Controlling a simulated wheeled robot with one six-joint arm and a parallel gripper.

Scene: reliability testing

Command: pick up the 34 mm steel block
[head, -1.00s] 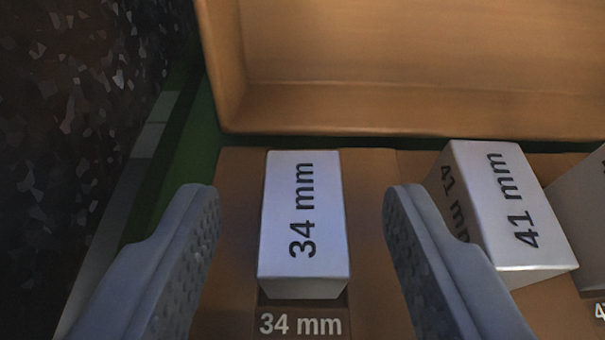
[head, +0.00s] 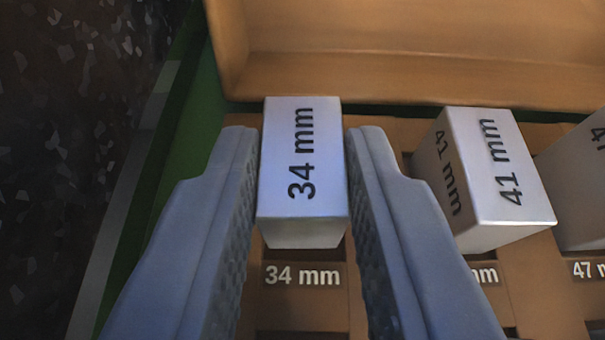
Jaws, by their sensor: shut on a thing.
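The 34 mm steel block (head: 301,165) is a pale grey block with "34 mm" in dark print on its top. It stands in the left slot of the brown case, above the "34 mm" label (head: 302,275). My gripper (head: 302,150) is shut on the block, one finger against its left side and one against its right. The block's lower part and the slot's bottom are hidden.
The 41 mm block (head: 497,165) stands close to the right of my right finger. Another block (head: 580,190) is at the right edge. The case's brown raised wall (head: 420,75) lies behind. A green edge (head: 165,150) and dark speckled floor are at the left.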

